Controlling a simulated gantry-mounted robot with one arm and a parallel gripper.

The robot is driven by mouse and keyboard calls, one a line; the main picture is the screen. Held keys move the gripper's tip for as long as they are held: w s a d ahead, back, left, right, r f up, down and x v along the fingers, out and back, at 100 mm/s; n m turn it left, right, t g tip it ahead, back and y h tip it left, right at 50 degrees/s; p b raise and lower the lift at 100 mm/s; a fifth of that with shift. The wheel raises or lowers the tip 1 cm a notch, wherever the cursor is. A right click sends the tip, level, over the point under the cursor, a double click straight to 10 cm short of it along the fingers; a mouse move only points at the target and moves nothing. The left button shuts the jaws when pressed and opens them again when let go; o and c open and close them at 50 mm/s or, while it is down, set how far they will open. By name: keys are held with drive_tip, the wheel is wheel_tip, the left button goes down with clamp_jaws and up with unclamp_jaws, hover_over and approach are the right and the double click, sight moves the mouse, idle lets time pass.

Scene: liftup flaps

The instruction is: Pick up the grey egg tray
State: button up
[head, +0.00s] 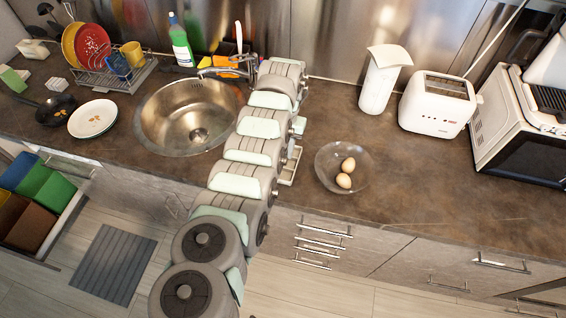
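I cannot make out a grey egg tray in the head view; my arm covers part of the counter. Two brown eggs (345,172) lie in a clear glass bowl (328,157) on the counter, just right of my arm. My arm reaches up across the counter's front edge toward the back wall. Small pale and metal parts (291,165) show at the arm's right side, left of the bowl; they may belong to my gripper, which is mostly hidden behind the arm. Its fingers are not clear enough to tell whether they are open or holding anything.
A round sink (165,112) is left of my arm, with a dish rack (113,76), a pan (55,110) and a white plate (92,119) beyond. A white jug (380,82), toaster (437,104) and microwave (520,125) stand right. The counter right of the bowl is clear.

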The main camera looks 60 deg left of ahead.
drive_tip(key=f, duration=0.4)
drive_tip(key=shift+s+d, duration=0.3)
drive_tip(key=shift+c, duration=0.2)
clamp_jaws()
idle(0.8)
